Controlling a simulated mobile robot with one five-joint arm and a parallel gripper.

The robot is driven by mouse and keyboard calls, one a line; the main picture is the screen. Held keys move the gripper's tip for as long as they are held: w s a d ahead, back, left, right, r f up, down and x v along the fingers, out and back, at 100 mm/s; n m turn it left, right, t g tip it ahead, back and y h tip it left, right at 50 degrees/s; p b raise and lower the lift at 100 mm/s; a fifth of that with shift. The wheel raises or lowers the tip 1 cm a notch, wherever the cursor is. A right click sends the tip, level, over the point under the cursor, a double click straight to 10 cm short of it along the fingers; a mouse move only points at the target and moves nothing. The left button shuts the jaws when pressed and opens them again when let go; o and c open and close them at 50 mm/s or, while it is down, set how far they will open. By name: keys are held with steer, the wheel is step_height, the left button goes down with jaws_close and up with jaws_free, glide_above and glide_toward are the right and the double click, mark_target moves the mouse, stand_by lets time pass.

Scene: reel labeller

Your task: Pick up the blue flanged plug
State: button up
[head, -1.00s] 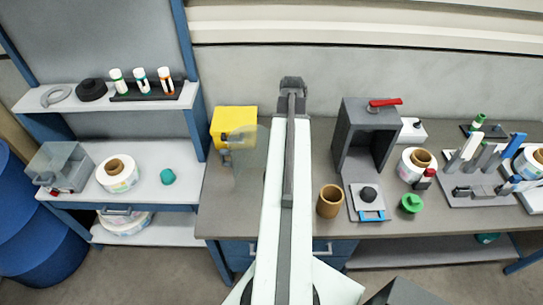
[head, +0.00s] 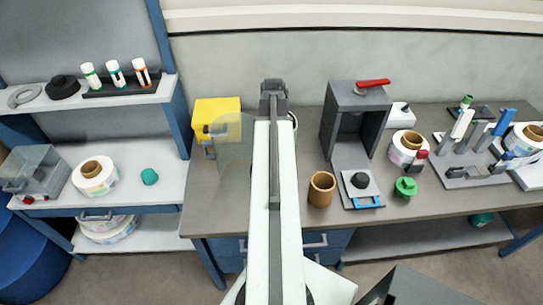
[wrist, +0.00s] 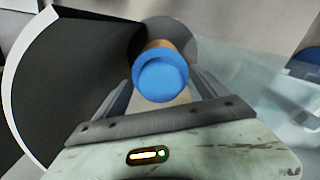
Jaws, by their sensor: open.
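The blue flanged plug (wrist: 162,76) shows in the wrist view with its round end facing the camera and a tan part behind it. My gripper (wrist: 161,88) is open, with one finger on each side of the plug. I cannot tell whether the fingers touch it. In the head view my gripper (head: 273,90) is at the far side of the bench, and my arm hides the plug there.
On the bench (head: 240,205), a yellow box (head: 217,112) stands left of my arm. A brown cup (head: 321,188), a grey open housing (head: 356,125) and a green knobbed part (head: 405,187) stand to the right. A large dark disc (wrist: 75,85) fills the left of the wrist view.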

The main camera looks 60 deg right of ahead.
steer(key=shift+r, duration=0.1)
steer(key=c, duration=1.5)
step_height(320, 180, up, 10)
steer(key=p, duration=1)
steer(key=shift+c, duration=0.2)
